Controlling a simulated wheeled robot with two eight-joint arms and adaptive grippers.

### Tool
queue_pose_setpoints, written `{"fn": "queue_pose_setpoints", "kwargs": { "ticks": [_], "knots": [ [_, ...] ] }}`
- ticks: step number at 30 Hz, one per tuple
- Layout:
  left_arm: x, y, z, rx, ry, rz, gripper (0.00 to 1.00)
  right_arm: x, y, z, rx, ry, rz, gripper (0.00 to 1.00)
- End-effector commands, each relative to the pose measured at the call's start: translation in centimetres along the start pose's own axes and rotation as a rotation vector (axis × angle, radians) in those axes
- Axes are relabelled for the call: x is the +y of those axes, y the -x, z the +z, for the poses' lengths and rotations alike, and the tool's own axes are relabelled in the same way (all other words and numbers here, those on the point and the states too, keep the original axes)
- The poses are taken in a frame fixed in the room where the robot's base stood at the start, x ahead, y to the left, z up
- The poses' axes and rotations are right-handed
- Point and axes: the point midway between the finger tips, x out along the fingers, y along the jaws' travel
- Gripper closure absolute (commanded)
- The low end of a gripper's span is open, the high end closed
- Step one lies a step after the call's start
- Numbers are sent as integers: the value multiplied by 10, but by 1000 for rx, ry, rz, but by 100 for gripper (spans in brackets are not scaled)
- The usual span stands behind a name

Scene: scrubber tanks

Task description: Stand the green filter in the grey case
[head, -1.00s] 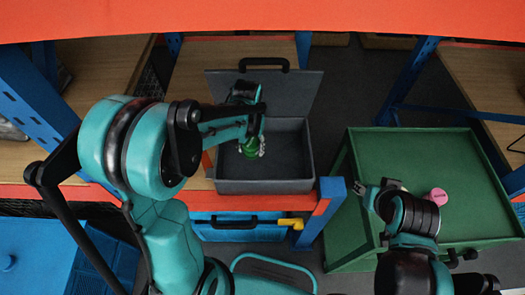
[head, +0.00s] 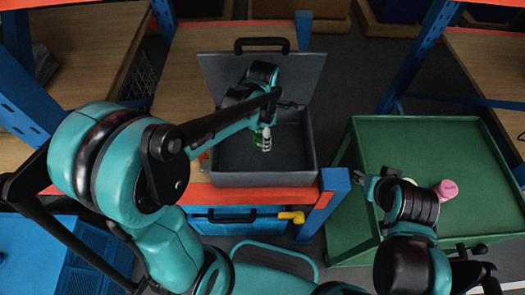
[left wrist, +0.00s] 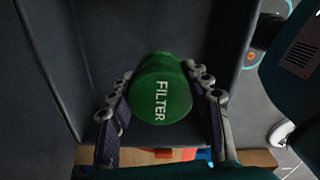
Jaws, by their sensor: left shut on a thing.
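The grey case (head: 262,180) stands open on the wooden shelf, its lid (head: 300,72) tipped back at the far side. My left gripper (head: 262,139) is over the case's left part, shut on the green filter (head: 257,141), which is mostly hidden by the gripper in the head view. In the left wrist view the green filter (left wrist: 163,92) sits between the two fingers with its "FILTER" lettering facing the camera. The grey case wall (left wrist: 50,70) runs alongside. I cannot tell whether the filter touches the case floor. My right gripper (head: 370,186) is by the green table's left edge.
A green table (head: 425,145) stands to the right, with a pink round object (head: 447,189) on it. A blue post (head: 334,190) stands just right of the case. A yellow handle (head: 292,217) sticks out below the orange shelf edge. The case's right part looks empty.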

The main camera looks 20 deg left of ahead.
Motion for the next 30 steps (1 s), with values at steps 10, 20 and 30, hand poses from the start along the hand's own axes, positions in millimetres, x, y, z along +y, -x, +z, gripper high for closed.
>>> {"fn": "queue_pose_setpoints", "kwargs": {
  "ticks": [10, 20, 30],
  "knots": [
    [0, -59, 0, 0, 25, 0, 78, 0, -21, 15, 0, 0, 0, 60],
    [0, -97, 0, 0, 24, 0, 78, 0, -34, 25, 0, 0, 0, 60],
    [0, -100, 0, 0, 23, 0, 78, 0, -35, 25, 0, 0, 0, 60]
  ]
}}
